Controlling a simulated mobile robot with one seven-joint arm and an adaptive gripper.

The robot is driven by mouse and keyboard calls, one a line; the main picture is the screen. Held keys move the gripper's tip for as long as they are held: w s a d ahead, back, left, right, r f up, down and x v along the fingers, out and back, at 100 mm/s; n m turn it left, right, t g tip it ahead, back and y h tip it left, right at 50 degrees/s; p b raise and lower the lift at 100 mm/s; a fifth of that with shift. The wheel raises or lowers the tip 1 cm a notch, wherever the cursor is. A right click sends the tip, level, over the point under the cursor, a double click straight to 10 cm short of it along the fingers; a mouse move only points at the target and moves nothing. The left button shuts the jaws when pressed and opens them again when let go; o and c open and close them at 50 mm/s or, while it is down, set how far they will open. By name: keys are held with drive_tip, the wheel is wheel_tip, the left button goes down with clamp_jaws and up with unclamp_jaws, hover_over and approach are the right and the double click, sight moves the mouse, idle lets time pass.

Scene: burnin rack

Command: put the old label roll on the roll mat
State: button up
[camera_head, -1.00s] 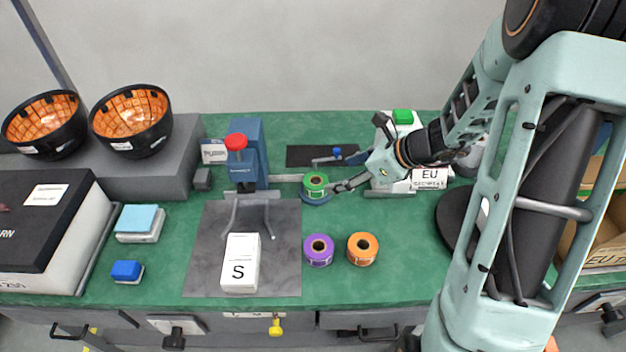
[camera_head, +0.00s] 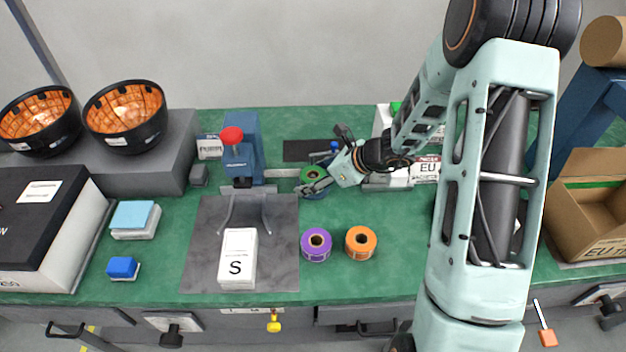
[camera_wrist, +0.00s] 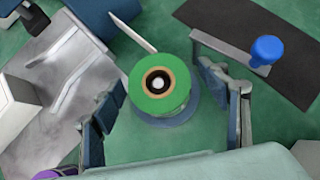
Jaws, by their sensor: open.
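The green label roll (camera_head: 314,181) sits with its hole facing up on a blue round base, beside the end of a grey bar. It also shows in the wrist view (camera_wrist: 158,84). My gripper (camera_head: 326,166) is open above it, and in the wrist view its fingers (camera_wrist: 165,92) are on either side of the roll; contact is not clear. A dark flat mat (camera_head: 296,150) lies behind and also shows in the wrist view (camera_wrist: 225,20). A grey mat (camera_head: 200,262) lies in front; I cannot tell which is the roll mat.
Purple (camera_head: 316,244) and orange (camera_head: 361,242) rolls stand in front. A blue press with a red knob (camera_head: 232,136) is left of the green roll. A blue-knobbed part (camera_wrist: 267,49) stands near the dark mat. A white S box (camera_head: 238,258) occupies part of the grey mat.

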drive_tip(key=shift+r, duration=0.1)
drive_tip(key=c, duration=1.4)
